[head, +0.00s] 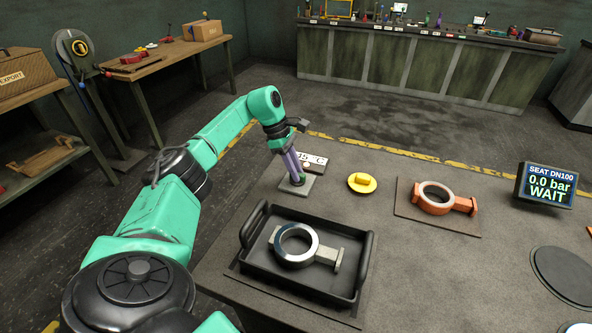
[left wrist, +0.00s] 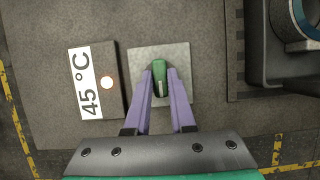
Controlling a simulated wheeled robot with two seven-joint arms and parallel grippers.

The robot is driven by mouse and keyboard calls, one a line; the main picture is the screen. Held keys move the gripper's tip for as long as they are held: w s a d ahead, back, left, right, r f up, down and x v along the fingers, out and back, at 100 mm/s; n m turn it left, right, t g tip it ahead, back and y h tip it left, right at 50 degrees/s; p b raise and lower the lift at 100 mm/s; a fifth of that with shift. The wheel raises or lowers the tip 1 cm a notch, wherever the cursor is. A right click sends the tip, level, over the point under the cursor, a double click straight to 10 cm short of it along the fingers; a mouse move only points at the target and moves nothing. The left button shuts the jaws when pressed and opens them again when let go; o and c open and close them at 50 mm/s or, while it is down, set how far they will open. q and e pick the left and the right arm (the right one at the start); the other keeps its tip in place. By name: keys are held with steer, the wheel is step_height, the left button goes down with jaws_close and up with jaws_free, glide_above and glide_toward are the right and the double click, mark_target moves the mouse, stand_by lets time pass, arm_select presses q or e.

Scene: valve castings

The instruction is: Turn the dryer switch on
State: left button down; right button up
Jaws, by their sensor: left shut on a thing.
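The dryer switch is a green lever (left wrist: 159,73) on a square grey plate (left wrist: 181,60); the plate also shows in the head view (head: 306,188). My left gripper (head: 296,179) reaches down over the plate, its purple fingers on both sides of the lever in the left wrist view (left wrist: 160,78). It is shut on the lever, which it mostly hides in the head view. Beside the plate is a dark box (left wrist: 113,60) with a "45 °C" label and a bright lit lamp (left wrist: 107,82). My right gripper is not in view.
A black tray (head: 252,238) holding a metal valve casting (head: 298,249) stands close in front of the plate. A yellow part (head: 362,183), an orange casting (head: 438,200) on a brown mat (head: 446,227) and a display (head: 547,185) reading "0.0 bar WAIT" are to the right.

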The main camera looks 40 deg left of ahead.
arm_select(q)
steer(key=shift+w+r, duration=0.1)
steer(key=shift+r, duration=0.05)
steer(key=c, duration=0.8)
jaws_free()
steer(key=shift+o, duration=0.2)
steer(key=v, duration=1.4)
steer(key=shift+a+r+p, duration=0.2)
steer(key=shift+p, duration=0.25)
